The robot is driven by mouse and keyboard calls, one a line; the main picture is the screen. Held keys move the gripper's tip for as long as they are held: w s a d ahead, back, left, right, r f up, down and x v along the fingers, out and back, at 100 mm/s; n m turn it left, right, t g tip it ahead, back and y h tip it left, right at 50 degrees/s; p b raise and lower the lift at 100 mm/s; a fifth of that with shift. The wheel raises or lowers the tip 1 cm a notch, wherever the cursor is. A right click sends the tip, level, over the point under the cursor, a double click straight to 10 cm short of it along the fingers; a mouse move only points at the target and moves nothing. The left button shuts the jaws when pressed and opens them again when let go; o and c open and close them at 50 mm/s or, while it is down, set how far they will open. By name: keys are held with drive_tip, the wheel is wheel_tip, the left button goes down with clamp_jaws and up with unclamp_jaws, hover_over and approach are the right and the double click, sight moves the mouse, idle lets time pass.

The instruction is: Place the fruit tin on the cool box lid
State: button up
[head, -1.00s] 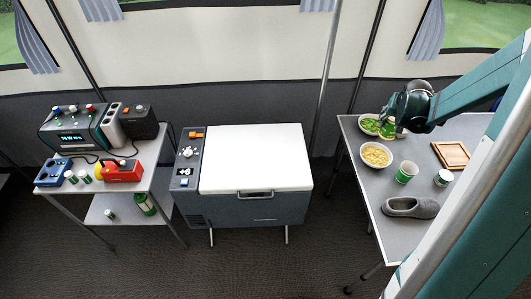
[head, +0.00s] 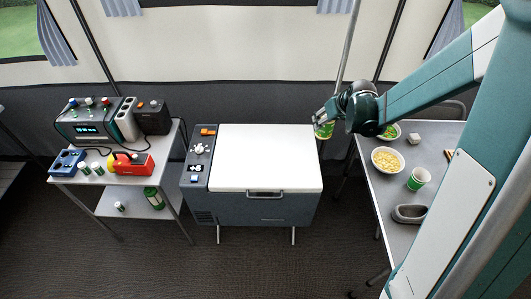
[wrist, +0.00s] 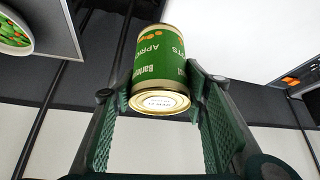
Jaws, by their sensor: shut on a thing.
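The fruit tin is a green can with gold ends and a label that reads like apricots. In the wrist view the fruit tin (wrist: 160,65) sits between the two dark green fingers of my gripper (wrist: 160,100), which is shut on it. In the head view my gripper (head: 331,115) holds the tin (head: 323,131) in the air by the right back corner of the cool box. The cool box lid (head: 265,155) is white, flat and bare in the head view. A white surface, likely the lid (wrist: 235,35), shows at upper right in the wrist view.
A pole (head: 347,50) stands behind my gripper. The right table (head: 408,155) holds bowls, a green cup (head: 418,178) and a grey slipper (head: 409,214). A left table carries devices and a red tool (head: 134,163).

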drive_tip(key=s+a+n+g+y, duration=0.1)
drive_tip(key=s+a+n, duration=0.3)
drive_tip(key=a, duration=1)
drive_tip(key=s+a+n+g+y, duration=0.1)
drive_tip(key=s+a+n+y, duration=0.1)
drive_tip(key=a, duration=1.3)
drive_tip(key=shift+s+r+n+g+y, duration=0.35)
drive_tip(key=shift+s+n, duration=0.55)
drive_tip(key=shift+s, duration=0.3)
wheel_tip(320, 180, down, 6)
drive_tip(key=b, duration=0.1)
drive_tip(key=shift+b, duration=0.35)
drive_tip(key=shift+d+f, duration=0.1)
drive_tip(key=shift+f, duration=0.05)
drive_tip(key=shift+f+b, duration=0.55)
drive_tip(key=shift+f, duration=1.25)
drive_tip(key=shift+f, duration=0.15)
drive_tip(key=o, duration=1.1)
drive_tip(key=shift+o, duration=0.2)
